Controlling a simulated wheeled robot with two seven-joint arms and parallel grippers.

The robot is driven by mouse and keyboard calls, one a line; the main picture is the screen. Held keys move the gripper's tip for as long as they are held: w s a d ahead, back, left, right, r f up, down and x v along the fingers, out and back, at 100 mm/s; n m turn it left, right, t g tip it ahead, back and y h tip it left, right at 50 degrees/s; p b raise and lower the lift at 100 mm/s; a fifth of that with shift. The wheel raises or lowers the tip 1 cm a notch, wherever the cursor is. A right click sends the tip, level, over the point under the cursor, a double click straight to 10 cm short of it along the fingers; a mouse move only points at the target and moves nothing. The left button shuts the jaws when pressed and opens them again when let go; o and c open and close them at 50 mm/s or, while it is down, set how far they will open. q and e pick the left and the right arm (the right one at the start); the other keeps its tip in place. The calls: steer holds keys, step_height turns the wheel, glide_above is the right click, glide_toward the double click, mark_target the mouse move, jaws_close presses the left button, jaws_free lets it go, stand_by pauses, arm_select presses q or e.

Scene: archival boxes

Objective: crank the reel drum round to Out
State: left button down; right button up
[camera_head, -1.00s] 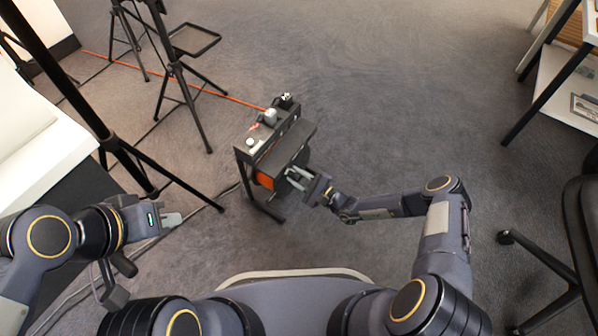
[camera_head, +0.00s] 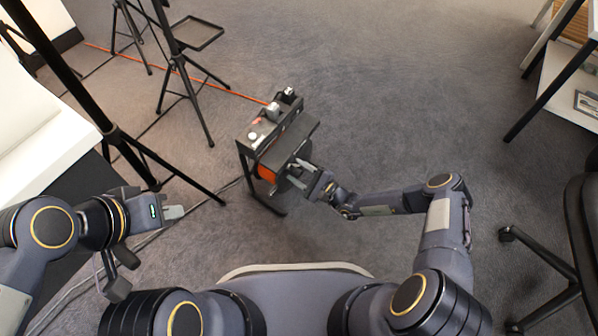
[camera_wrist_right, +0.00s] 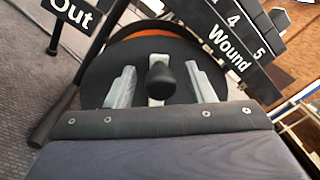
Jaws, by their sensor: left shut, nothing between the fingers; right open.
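The reel drum is a black disc (camera_wrist_right: 95,92) with an orange rim, on a dark stand; its orange part also shows in the head view (camera_head: 266,172). A black crank knob (camera_wrist_right: 162,80) on a grey arm stands out from the drum. My right gripper (camera_wrist_right: 163,88) is open, with one finger either side of the knob and visible gaps; it also shows at the drum in the head view (camera_head: 298,172). An "Out" sign (camera_wrist_right: 72,12) is at upper left, a "Wound" sign (camera_wrist_right: 228,48) at upper right. My left gripper (camera_head: 174,212) is shut and empty, away from the stand.
Black tripod stands (camera_head: 118,135) are left of the reel stand (camera_head: 255,140), and an orange line (camera_head: 222,90) runs along the floor to it. A white table (camera_head: 50,140) is at the left, a black chair (camera_head: 575,240) at the right. Carpet right of the stand is clear.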

steer(key=p+v, duration=0.2)
steer(key=v, duration=0.5)
steer(key=shift+s+d, duration=0.3)
